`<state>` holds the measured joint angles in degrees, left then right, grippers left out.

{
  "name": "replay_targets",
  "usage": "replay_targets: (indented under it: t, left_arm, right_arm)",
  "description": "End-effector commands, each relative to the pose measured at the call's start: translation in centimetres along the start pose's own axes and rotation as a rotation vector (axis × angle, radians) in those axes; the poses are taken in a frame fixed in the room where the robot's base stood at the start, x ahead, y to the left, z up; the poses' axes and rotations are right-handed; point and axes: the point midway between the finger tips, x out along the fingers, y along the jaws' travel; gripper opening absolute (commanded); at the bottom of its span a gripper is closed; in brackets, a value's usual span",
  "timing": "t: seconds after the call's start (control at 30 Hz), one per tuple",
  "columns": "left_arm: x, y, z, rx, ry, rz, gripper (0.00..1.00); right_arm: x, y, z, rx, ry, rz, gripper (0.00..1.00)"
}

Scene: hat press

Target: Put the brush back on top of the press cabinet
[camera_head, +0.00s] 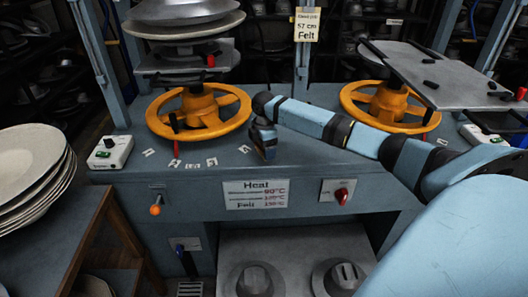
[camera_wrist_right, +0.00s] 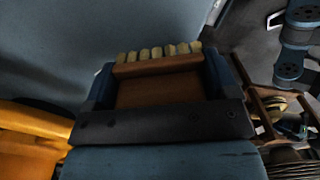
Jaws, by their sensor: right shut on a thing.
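My right arm reaches in from the right in the head view, with its gripper (camera_head: 265,150) pointing down close over the top of the blue-grey press cabinet (camera_head: 232,157). In the right wrist view the gripper (camera_wrist_right: 160,72) is shut on the brush (camera_wrist_right: 157,90), a brown wooden block with a row of pale bristles along its far edge. The gripper hides the brush in the head view. I cannot tell whether the brush touches the cabinet top. My left gripper is not in view.
Orange handwheels (camera_head: 200,112) and (camera_head: 390,103) stand left and right of the gripper. A white control box (camera_head: 111,152) sits at the cabinet's left end. Small paper tags (camera_head: 193,166) lie on the front. Stacked pale discs (camera_head: 30,165) stand at the left.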

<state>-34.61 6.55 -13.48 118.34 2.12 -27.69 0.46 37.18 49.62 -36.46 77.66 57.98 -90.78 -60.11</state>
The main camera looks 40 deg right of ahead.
Motion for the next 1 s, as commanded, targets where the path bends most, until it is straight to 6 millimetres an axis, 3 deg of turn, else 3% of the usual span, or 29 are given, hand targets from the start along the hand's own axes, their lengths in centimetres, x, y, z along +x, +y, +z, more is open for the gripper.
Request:
replay_targets:
  t: [0.13, 0.53, 0.57, 0.63, 0.87, 1.0]
  left_arm:
    - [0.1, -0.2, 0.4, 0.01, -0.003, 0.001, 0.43]
    - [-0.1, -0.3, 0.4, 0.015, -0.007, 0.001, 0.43]
    - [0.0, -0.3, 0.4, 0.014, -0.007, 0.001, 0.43]
    - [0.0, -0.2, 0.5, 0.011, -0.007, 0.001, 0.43]
    - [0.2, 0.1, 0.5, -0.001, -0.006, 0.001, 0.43]
    - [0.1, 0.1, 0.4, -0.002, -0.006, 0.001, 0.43]
  right_arm:
    - [2.4, 0.0, 0.0, 0.001, -0.001, -0.002, 0.58]
    - [2.9, 0.0, 0.0, 0.0, 0.0, -0.001, 0.58]
    - [2.9, 0.0, 0.0, 0.0, 0.0, -0.001, 0.87]
    - [2.9, 0.0, 0.0, 0.0, 0.0, -0.001, 1.0]
    - [2.8, 0.0, 0.0, 0.0, 0.0, 0.0, 1.0]
    - [1.5, 0.1, 0.0, 0.0, 0.0, 0.002, 1.0]
